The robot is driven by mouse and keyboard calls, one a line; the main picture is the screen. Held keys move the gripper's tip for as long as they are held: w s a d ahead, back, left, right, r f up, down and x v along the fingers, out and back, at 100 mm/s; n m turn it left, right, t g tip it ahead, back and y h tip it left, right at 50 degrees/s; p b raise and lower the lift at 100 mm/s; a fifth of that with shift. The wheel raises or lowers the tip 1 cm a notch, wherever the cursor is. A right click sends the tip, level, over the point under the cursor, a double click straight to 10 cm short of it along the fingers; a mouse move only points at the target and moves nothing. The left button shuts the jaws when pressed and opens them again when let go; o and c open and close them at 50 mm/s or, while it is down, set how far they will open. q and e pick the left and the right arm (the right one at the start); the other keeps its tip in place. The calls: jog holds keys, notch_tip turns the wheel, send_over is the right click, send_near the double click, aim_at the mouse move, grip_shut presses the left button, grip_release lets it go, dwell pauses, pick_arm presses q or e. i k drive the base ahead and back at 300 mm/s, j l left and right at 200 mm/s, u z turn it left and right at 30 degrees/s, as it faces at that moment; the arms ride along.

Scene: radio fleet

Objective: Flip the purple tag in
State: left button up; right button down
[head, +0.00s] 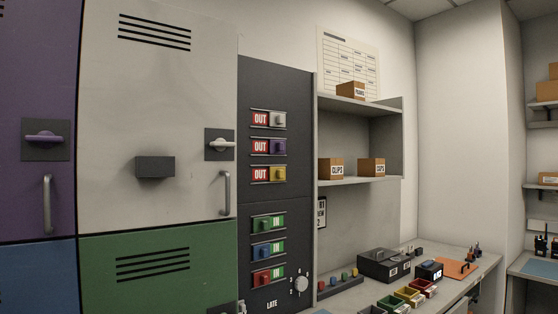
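The purple tag (278,146) is a small slider in the second row of the dark panel (275,190). It sits at the right end of its slot, and the red OUT label (260,146) shows to its left. The white tag (279,119) above and the yellow tag (279,174) below also sit at the right beside OUT labels. The green tag (257,225), blue tag (257,252) and red tag (257,279) lower down sit at the left, with green IN labels to their right. Neither of my grippers is in view.
Lockers with handles stand left of the panel; a dark grey box (155,167) sticks out from the white door (160,90). A round knob (301,284) is low on the panel. Right of it are shelves with small cartons and a counter (465,271) with bins and a black case (386,264).

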aim_at(276, 146)
jog(key=i+l+u, duration=0.15)
jog(key=i+l, duration=0.4)
jog(key=i+l+u, duration=0.15)
jog(key=i+l, duration=0.4)
jog(key=l, duration=0.15)
